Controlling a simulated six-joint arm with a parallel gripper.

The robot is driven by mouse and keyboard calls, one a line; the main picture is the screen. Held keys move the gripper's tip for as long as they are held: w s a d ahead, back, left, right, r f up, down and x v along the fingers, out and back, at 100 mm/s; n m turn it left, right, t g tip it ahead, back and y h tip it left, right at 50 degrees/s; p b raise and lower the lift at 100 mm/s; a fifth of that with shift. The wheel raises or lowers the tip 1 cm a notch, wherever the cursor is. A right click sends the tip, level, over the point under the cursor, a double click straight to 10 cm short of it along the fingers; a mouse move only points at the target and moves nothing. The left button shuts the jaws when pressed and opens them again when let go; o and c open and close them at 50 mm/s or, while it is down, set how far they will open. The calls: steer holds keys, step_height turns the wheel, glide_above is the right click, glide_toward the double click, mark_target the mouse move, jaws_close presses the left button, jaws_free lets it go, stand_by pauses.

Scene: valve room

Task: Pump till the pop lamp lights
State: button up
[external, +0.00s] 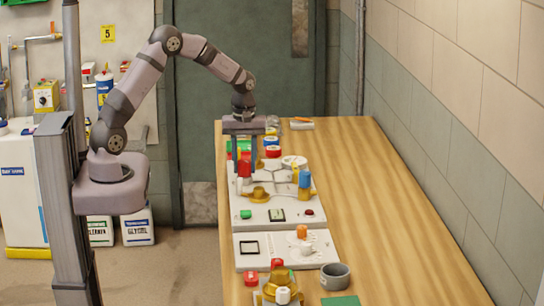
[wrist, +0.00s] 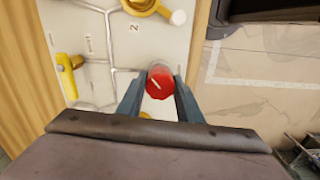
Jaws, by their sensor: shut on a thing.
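My gripper (external: 244,163) reaches down over the white panel (external: 262,224) on the table. Its fingers are shut on a red knob (wrist: 160,80), which also shows at the fingertips in the external view (external: 244,168). The knob has a pale mark on top. A brass-coloured base (external: 259,194) sits just in front of it. I cannot tell which piece is the pop lamp, and none clearly glows.
A blue-topped yellow post (external: 305,180) stands to the right on the panel. Yellow valve handles (wrist: 68,76) and grey lines show in the wrist view. A second white panel (external: 285,249), a grey cup (external: 335,276) and a brass fixture (external: 279,285) stand nearer. The table's right side is clear.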

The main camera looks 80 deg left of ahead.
mark_target(244, 161)
steer(key=o, duration=1)
steer(key=shift+o, duration=0.2)
steer(key=shift+r, duration=0.15)
steer(key=shift+r+b, duration=1)
steer(key=shift+r, duration=2.55)
